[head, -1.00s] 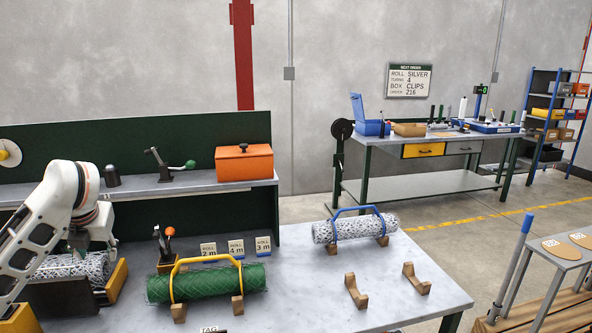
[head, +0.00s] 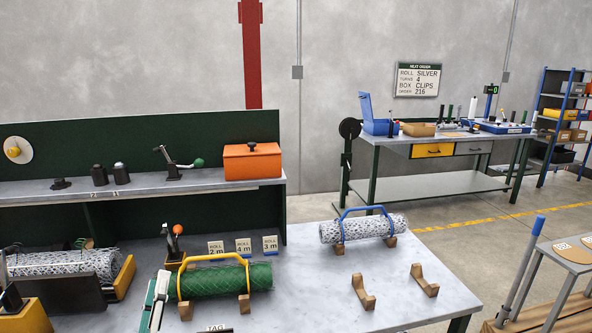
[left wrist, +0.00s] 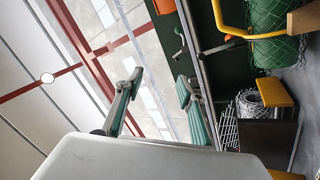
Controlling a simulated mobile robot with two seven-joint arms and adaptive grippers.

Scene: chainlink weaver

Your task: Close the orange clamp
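The orange clamp is a small dark toggle clamp with an orange ball knob (head: 178,229). It stands behind the left end of the green mesh roll (head: 225,280), its lever pointing up. In the left wrist view its orange knob (left wrist: 230,38) shows small, beside the roll's yellow handle. My left gripper (head: 158,287) shows only in part, at the near left of the green roll, apart from the clamp. In the left wrist view the gripper's teal fingers (left wrist: 160,80) are spread, with nothing between them. My right gripper is in neither view.
A silver mesh roll (head: 65,263) lies in a yellow-ended holder at left. Another silver roll (head: 362,229) with a blue handle rests on wooden cradles. A green-knobbed clamp (head: 178,165) and an orange box (head: 252,161) stand on the shelf. The table's right part is mostly clear.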

